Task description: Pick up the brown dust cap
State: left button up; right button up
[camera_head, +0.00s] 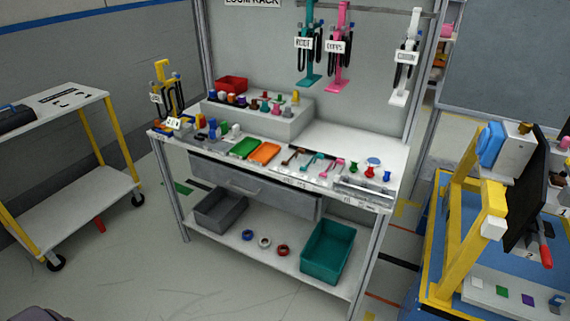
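On the yellow-framed dashboard stand at the right, a small brown piece (525,128) sits on top of a white box (514,152); it may be the brown dust cap, but it is too small to be sure. Several small coloured caps and connectors stand on the grey riser (285,126) of the workbench, and I cannot make out clearly whether one is a brown cap. A brown tool-like piece (292,157) lies on the bench top. Neither of my grippers is in view.
The workbench (335,139) holds a green tray (244,148), an orange tray (264,153) and a red bin (232,84). A teal bin (327,251) is on its lower shelf. A yellow-legged cart (70,188) stands left. Floor in front is open.

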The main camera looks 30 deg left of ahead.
aim_at(254, 106)
jog(key=i+j, duration=0.15)
jog(key=j, duration=0.2)
jog(key=i+j, duration=0.2)
jog(key=j, duration=0.15)
jog(key=i+j, duration=0.15)
jog(key=j, duration=0.25)
